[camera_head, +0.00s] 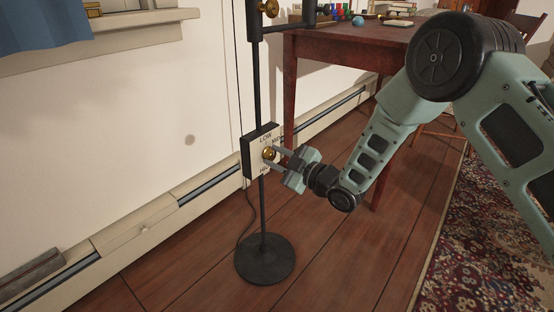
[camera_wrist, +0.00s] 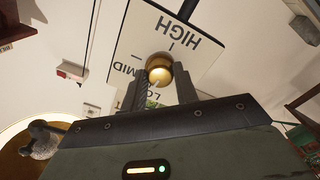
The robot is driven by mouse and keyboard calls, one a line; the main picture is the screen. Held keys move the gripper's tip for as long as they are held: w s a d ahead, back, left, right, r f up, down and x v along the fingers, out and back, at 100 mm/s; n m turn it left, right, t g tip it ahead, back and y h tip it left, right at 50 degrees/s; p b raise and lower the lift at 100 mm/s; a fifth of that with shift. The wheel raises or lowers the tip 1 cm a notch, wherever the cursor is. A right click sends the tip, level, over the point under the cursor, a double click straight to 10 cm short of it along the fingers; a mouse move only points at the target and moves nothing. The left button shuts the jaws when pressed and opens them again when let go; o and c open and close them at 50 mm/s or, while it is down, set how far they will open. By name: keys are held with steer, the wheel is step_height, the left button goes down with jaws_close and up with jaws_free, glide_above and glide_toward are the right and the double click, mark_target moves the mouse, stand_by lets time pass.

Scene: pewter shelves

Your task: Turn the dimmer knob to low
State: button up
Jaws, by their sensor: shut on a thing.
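The brass dimmer knob (camera_head: 269,153) sits on a white-faced box (camera_head: 256,143) fixed to a black lamp pole. In the head view LOW is printed at the top, MID at the right behind the knob and finger, and HIGH at the bottom, partly hidden. My gripper (camera_head: 275,160) reaches in from the right, shut on the knob. In the wrist view the knob (camera_wrist: 160,69) is between the tips of my gripper (camera_wrist: 157,84), and the label plate (camera_wrist: 190,63) appears upside down. LOW is partly covered by the fingers. I cannot tell where the knob points.
The lamp's round black base (camera_head: 265,260) stands on the wood floor. A dark red table (camera_head: 345,44) with small items is behind at the right. A baseboard heater (camera_head: 150,222) runs along the wall. A patterned rug (camera_head: 450,240) lies at the right.

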steer(key=shift+f+n, duration=0.1)
steer(key=shift+n, duration=0.6)
steer(key=o, duration=1)
steer(key=shift+c, duration=0.2)
steer(key=p+v, duration=0.5)
steer(key=v, duration=1.2)
steer(key=shift+s+d, duration=0.2)
